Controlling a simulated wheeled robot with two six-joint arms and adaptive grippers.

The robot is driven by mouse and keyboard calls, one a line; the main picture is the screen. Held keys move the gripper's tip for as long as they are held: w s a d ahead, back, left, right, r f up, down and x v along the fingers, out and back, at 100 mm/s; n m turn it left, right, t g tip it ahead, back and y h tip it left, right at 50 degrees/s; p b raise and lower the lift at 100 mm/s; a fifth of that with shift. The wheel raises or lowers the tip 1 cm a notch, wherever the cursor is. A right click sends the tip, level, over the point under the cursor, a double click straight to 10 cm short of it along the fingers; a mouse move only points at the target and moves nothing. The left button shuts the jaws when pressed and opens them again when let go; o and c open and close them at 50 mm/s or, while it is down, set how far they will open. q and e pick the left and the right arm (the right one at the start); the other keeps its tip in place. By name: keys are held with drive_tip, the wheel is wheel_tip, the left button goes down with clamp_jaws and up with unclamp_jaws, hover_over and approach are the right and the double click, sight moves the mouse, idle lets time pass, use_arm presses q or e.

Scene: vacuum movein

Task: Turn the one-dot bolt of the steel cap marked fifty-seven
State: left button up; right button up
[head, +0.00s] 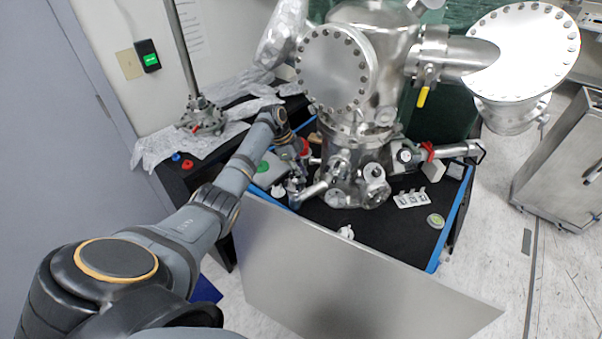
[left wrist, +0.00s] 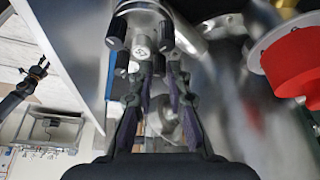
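My left gripper (left wrist: 164,68) shows in the left wrist view with its two dark fingers apart. A steel cap (left wrist: 140,8) with several dark-sided bolts is just beyond the fingertips. One pale-ended bolt (left wrist: 142,48) faces the fingers and lies close to the left fingertip; I cannot tell if they touch. Its dots and any cap number are too small to read. In the head view my left arm reaches to the left side of the steel chamber (head: 350,125), and the fingertips are hard to make out. A dark two-pronged claw (left wrist: 38,72), apparently my right gripper, has its prongs parted.
A red round part (left wrist: 295,62) is close on the right in the wrist view. A grey panel (head: 330,270) stands in front of the black table (head: 395,235). A white slotted holder (head: 411,198) and a green-topped disc (head: 435,221) lie right of the chamber.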

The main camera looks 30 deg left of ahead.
use_arm(q)
drive_tip(key=v, duration=0.7)
drive_tip(key=shift+r, duration=0.3)
drive_tip(key=shift+o, duration=0.4)
